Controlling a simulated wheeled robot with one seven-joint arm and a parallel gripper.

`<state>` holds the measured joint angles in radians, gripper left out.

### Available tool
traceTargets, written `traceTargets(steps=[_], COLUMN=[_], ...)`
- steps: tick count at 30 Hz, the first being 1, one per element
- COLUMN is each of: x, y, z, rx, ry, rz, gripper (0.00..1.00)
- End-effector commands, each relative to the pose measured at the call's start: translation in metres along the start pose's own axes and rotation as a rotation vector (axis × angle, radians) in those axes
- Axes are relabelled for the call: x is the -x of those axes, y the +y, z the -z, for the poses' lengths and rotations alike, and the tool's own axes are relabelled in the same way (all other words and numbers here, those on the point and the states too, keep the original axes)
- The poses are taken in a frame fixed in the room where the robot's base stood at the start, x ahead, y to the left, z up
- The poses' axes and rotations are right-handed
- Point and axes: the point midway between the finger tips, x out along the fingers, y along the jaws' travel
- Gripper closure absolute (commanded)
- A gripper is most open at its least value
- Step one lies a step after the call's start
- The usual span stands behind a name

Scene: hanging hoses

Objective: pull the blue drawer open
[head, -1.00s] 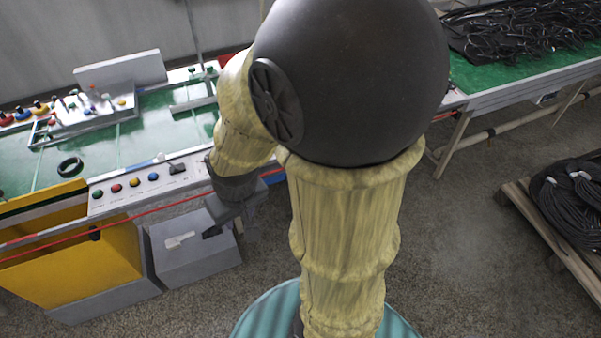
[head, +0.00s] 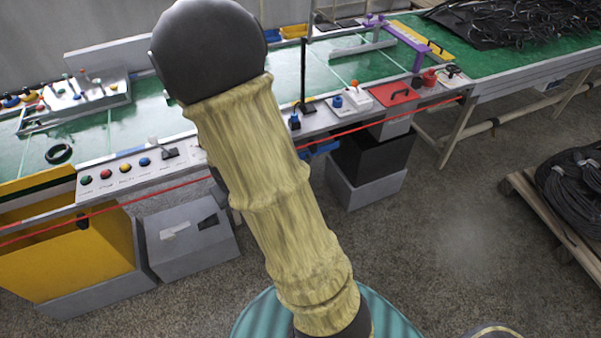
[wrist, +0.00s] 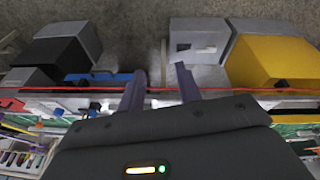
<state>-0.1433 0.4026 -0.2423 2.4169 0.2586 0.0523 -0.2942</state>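The blue drawer (head: 321,149) shows in the head view as a small blue strip under the table's front edge, just right of my arm and partly hidden by it. In the wrist view the blue drawer (wrist: 100,77) lies left of my fingers, close to the left one. My gripper (wrist: 160,86) is open, its two dark fingers apart with nothing between them. I cannot tell how far the drawer stands out.
A red line (head: 400,118) runs along the table's front. A black box (head: 372,154) on a grey bin stands beside the drawer. Grey boxes (head: 190,240) and a yellow bin (head: 75,258) stand left. Bare floor (head: 440,235) lies to the right.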

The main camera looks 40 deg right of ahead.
Motion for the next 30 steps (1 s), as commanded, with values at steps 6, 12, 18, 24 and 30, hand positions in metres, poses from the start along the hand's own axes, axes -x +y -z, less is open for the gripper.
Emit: traceTargets(steps=[6, 12, 18, 24, 30], x=[-0.117, -0.198, -0.259, -0.298, -0.311], y=[0.036, 0.081, 0.126, 0.160, 0.173], z=[0.003, 0.004, 0.007, 0.020, 0.038], rx=[0.056, 0.163, 0.325, 0.534, 0.708], ry=[0.019, 0.040, 0.060, 0.084, 0.108], rz=[-0.188, -0.415, -0.678, -0.965, -1.188], gripper=[0.66, 0.66, 0.66, 0.66, 0.66])
